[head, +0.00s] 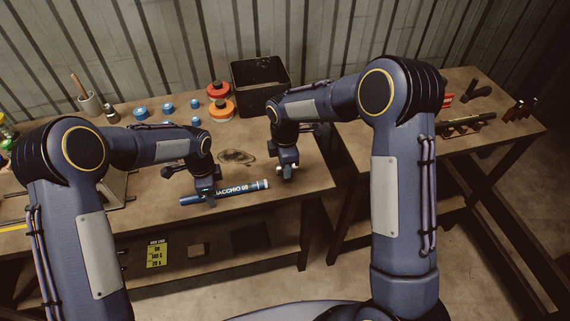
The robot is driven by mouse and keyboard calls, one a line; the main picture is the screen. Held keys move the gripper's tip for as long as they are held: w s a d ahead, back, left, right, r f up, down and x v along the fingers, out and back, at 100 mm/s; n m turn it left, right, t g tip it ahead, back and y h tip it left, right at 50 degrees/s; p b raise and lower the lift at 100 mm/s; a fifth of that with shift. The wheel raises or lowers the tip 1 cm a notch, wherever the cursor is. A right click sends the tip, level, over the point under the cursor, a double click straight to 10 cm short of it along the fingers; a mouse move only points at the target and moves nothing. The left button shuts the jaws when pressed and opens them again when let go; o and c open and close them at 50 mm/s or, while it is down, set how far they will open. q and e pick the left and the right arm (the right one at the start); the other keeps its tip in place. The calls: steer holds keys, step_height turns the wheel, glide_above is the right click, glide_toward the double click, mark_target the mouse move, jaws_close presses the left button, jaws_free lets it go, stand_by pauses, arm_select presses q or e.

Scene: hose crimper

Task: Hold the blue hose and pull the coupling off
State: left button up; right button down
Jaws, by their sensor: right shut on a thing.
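The blue hose (235,190) with white lettering lies slantwise along the front of the bench, its pale-banded end to the right. My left gripper (208,200) is down at the hose, left of the lettering. Its fingers overlap the hose, but I cannot see whether they are closed on it. My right gripper (287,178) is just right of the hose's right end, shut on a small pale metallic piece, seemingly the coupling (295,167). The fingers hide most of that piece. A small gap shows between it and the hose end.
Behind stand a black bin (260,77), orange-red rolls (221,109) and several small blue pieces (168,107). A dark coiled item (237,157) lies behind the hose. A second bench (375,150) on the right holds tools. The front bench edge is close to the hose.

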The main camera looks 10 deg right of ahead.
arm_select(q)
step_height(320, 180, up, 12)
stand_by(0.5)
